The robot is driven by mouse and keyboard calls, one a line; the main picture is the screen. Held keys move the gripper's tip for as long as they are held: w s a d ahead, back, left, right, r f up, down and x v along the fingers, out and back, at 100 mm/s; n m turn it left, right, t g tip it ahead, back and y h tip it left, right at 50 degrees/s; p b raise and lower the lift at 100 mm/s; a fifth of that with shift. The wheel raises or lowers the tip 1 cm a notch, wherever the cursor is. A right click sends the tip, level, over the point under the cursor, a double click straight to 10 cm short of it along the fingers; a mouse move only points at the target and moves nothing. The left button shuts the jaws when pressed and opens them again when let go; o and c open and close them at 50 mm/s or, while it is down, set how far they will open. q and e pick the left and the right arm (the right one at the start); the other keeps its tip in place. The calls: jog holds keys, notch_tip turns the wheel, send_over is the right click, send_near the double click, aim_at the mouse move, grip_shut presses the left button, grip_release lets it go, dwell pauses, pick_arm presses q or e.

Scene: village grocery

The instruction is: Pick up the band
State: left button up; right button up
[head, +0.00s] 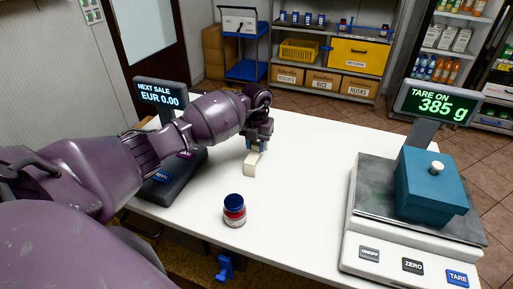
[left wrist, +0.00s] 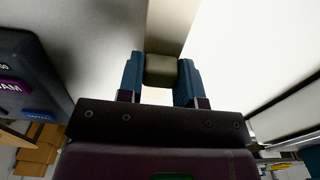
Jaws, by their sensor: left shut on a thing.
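The pale cream band (head: 251,164) is a small blocky piece over the white table, left of centre in the head view. My left gripper (head: 259,137) points down at it and is shut on its upper end. In the left wrist view the band (left wrist: 161,70) sits between the two blue fingers (left wrist: 160,82). I cannot tell whether its lower end touches the table. My right gripper is not in view.
A blue-lidded jar (head: 234,211) stands in front of the band on the table (head: 290,190). The till (head: 172,180) is left, under my arm. The scale (head: 365,215) with a teal lidded box (head: 425,187) is right. The middle of the table is clear.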

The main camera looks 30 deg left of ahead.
pick_arm(q)
jog(key=shift+r, duration=0.6)
notch_tip(320, 180, up, 32)
jog(key=p, duration=0.7)
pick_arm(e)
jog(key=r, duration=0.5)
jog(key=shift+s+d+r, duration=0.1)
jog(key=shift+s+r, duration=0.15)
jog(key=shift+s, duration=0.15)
pick_arm(q)
jog(key=shift+f, duration=0.2)
